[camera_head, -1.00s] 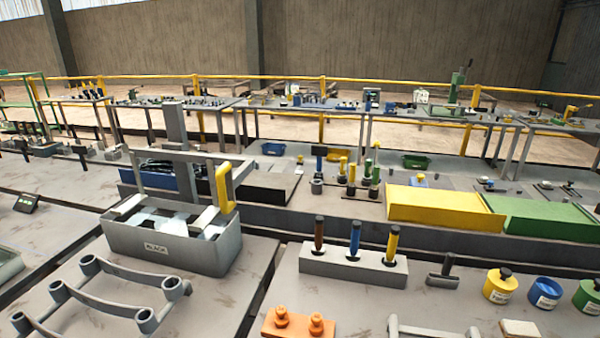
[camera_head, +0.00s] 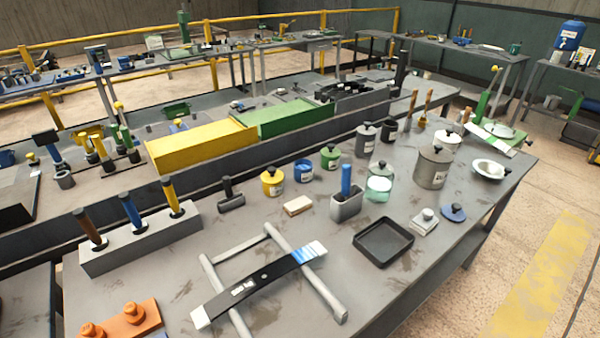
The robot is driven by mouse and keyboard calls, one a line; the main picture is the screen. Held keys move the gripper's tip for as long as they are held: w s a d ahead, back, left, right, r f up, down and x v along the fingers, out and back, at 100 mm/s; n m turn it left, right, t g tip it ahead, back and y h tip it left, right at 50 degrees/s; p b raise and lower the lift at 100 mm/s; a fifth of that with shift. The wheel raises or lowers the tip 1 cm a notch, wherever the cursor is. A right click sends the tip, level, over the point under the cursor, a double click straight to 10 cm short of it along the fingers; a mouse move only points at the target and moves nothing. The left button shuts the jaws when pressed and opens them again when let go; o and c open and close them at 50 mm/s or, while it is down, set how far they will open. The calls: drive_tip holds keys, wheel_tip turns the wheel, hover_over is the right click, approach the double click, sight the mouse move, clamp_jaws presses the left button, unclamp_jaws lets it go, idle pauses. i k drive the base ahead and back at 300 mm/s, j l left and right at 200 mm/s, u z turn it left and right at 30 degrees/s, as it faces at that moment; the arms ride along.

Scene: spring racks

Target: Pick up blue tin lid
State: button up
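The blue tin lid (camera_head: 453,213), a small blue disc with a dark knob, lies flat on the grey workbench (camera_head: 378,295) near its front right edge. A blue tin (camera_head: 304,172) with a white label stands further back, with no knobbed lid on top. It is between a yellow tin (camera_head: 272,182) and a green tin (camera_head: 331,158), both with dark-knobbed lids. My gripper is not in view.
A black tray (camera_head: 384,242) and a small whitish knobbed block (camera_head: 424,220) lie left of the lid. A grey canister (camera_head: 433,168), a glass jar (camera_head: 379,186) and a white bowl (camera_head: 490,170) stand behind. Open floor (camera_head: 520,260) lies to the right.

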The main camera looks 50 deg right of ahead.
sight(454, 212)
drive_tip(key=z, duration=1.85)
